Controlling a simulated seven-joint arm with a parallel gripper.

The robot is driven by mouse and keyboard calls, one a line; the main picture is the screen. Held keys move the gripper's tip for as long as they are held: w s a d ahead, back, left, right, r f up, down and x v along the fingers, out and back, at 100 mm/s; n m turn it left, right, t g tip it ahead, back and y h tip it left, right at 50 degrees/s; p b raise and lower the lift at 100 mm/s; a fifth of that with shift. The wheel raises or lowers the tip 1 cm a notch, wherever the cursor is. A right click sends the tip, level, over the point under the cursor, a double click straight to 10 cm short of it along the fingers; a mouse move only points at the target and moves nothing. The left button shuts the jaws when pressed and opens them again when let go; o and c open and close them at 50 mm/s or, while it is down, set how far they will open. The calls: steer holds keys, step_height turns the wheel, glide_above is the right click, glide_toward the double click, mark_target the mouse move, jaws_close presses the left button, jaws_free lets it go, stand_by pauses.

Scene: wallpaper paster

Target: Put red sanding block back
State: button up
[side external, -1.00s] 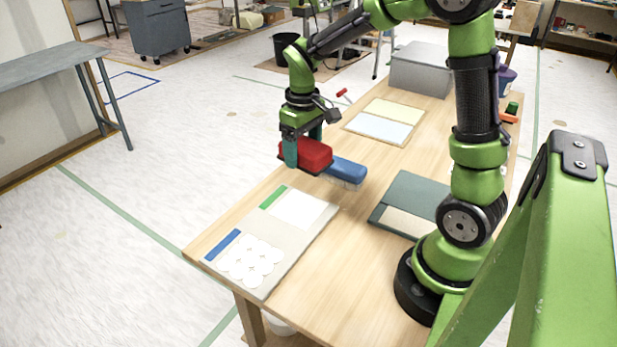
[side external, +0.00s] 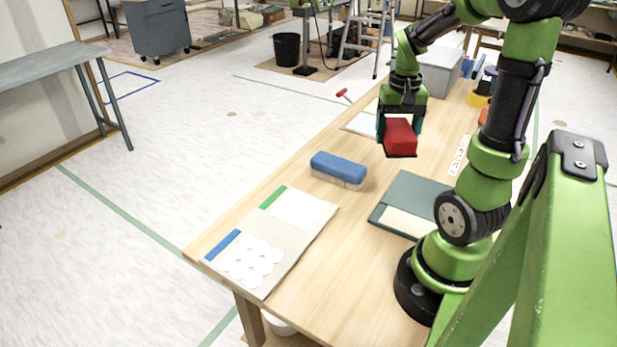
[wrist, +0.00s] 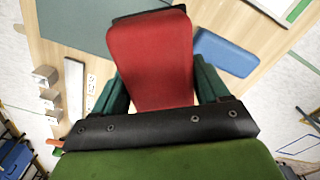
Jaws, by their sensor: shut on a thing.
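The red sanding block (side external: 399,137) is held in my gripper (side external: 399,128), raised above the wooden table. In the wrist view the red block (wrist: 150,58) fills the space between the two dark green fingers of my gripper (wrist: 157,88). The fingers press on its two sides. A dark edge shows along its underside in the side view. Its place of rest cannot be told for sure from these frames.
A board with green and blue strips (side external: 300,243) is at the front, a dark green folder (side external: 400,188) nearer my base. A grey box (side external: 437,76) stands at the back.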

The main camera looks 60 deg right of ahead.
mark_target(422, 200)
steer(key=s+f+m, duration=0.4)
steer(key=s+m, duration=0.2)
steer(key=s, duration=0.3)
steer(key=shift+d, duration=0.45)
steer(key=shift+s, duration=0.1)
step_height(422, 200, down, 10)
steer(key=shift+r, duration=0.2)
steer(key=shift+f, duration=0.2)
steer(key=o, duration=1.1)
